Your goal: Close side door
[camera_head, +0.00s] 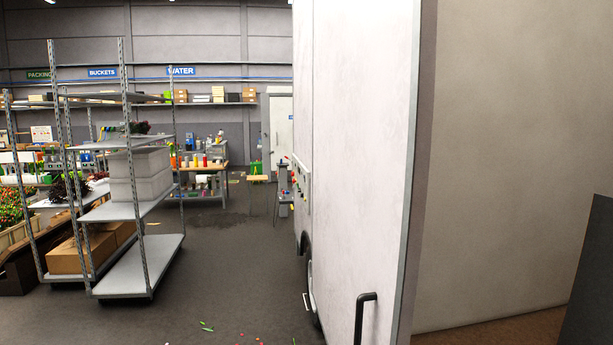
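A tall white side door panel (365,150) fills the middle right of the head view, seen at a steep angle. A black bar handle (363,318) sits low on it near its right edge. To the right of that edge is a pale wall (510,150) with a strip of brown floor (500,334) at its foot. I cannot tell how far the door stands open. Neither of my grippers shows in the view.
A dark panel (592,275) is at the right edge. The grey floor (220,270) between trolley and white panel is mostly clear, with scattered petals (207,326).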

